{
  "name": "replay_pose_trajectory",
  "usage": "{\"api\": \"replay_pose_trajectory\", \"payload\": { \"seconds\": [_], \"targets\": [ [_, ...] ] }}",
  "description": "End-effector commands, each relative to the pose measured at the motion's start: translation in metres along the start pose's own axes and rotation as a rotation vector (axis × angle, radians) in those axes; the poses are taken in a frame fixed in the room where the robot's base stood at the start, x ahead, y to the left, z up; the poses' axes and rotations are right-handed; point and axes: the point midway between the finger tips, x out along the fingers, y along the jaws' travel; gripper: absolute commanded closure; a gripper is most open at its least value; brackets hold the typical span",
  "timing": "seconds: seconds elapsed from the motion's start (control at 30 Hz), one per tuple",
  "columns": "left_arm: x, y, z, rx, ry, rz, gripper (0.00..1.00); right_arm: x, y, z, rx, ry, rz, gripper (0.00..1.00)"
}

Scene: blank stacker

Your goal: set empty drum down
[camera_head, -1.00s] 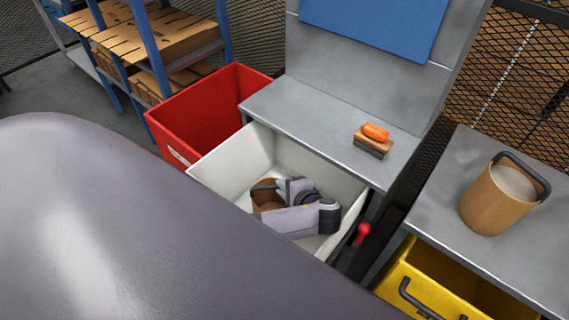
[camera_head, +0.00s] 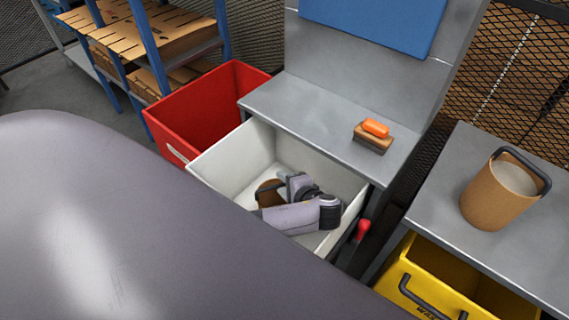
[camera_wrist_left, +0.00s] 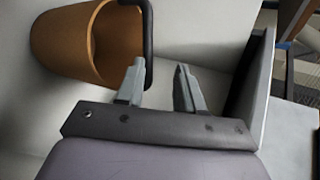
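A brown drum (camera_head: 268,193) with a dark handle is inside the white bin (camera_head: 228,172), partly hidden behind my left gripper (camera_head: 293,184). In the left wrist view the drum (camera_wrist_left: 72,45) shows at upper left, its open mouth looking empty. Its black handle (camera_wrist_left: 149,40) reaches to the gap between my left fingertips (camera_wrist_left: 158,80), close to the left finger. The fingers stand apart and do not clamp the handle. I cannot tell whether the drum's base rests flat on the bin floor. My right gripper is not in view.
A second brown drum (camera_head: 503,190) with grey contents stands on the right bench (camera_head: 450,205). A red bin (camera_head: 195,115) is left of the white bin, and a yellow bin (camera_head: 420,275) is under the bench.

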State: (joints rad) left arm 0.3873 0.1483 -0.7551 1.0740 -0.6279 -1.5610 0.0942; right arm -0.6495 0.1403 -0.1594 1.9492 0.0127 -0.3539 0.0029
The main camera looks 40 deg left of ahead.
Motion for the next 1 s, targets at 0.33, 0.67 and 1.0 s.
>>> {"api": "replay_pose_trajectory", "payload": {
  "seconds": [0.33,0.67,1.0],
  "targets": [
    [-0.028,0.002,0.007,0.023,-0.004,0.006,0.63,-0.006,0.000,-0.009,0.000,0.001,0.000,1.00],
    [-0.076,-0.001,0.005,0.017,-0.005,0.003,0.63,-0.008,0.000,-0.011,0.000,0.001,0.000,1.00],
    [-0.080,-0.003,0.006,0.015,-0.007,0.002,0.63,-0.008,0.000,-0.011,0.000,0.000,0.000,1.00]
  ]
}}
